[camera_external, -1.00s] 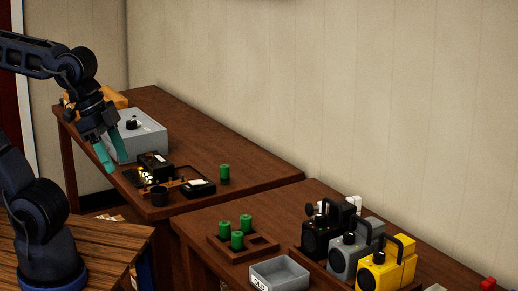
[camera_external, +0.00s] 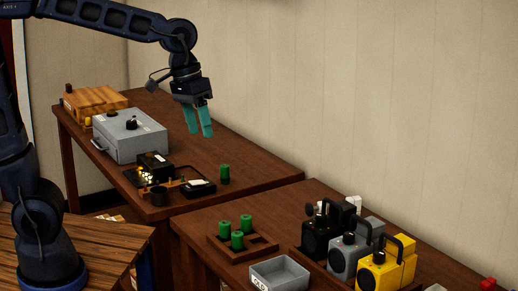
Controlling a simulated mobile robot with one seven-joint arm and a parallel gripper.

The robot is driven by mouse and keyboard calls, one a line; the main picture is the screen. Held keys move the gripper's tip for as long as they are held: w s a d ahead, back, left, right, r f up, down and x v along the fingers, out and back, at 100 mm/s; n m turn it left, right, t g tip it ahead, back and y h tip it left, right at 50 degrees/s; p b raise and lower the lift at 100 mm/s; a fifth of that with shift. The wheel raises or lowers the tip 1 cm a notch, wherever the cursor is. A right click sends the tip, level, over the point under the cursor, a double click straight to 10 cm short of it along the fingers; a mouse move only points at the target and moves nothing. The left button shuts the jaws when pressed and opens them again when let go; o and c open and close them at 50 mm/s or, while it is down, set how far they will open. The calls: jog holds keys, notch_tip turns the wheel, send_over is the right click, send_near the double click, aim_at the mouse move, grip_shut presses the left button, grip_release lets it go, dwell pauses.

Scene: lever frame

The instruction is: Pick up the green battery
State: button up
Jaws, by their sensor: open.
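A green battery (camera_external: 224,174) stands upright by itself on the far wooden table, to the right of a small black tray. Several more green batteries (camera_external: 237,240) stand upright in a brown wooden holder (camera_external: 257,253) on the nearer table. My gripper (camera_external: 201,133) has teal fingers that point down and are apart with nothing between them. In the picture it is above and a little left of the lone battery, clear of it.
The nearer table holds a grey bin (camera_external: 279,274) and black, grey and yellow radios (camera_external: 385,268). The far table's back right is clear.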

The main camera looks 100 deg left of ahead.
jog(key=w+a+f+n, duration=0.2)
jog(key=a+n, duration=0.1)
jog(key=a, duration=0.5)
jog(key=w+a+f+n, duration=0.1)
jog(key=w+a+n, duration=0.1)
jog(key=a, duration=0.6)
jog(key=n+t+h, duration=0.1)
jog(key=n+h, duration=0.2)
jog(key=n, duration=1.1)
send_near(225, 170)
jog(key=x, duration=0.3)
jog(key=a+x, duration=0.1)
jog(key=x, duration=0.6)
jog(key=shift+s+a+f, duration=0.2)
jog(key=shift+s+f, duration=0.05)
jog(key=shift+f, duration=0.05)
jog(key=shift+y, duration=0.3)
jog(key=c, duration=1.1)
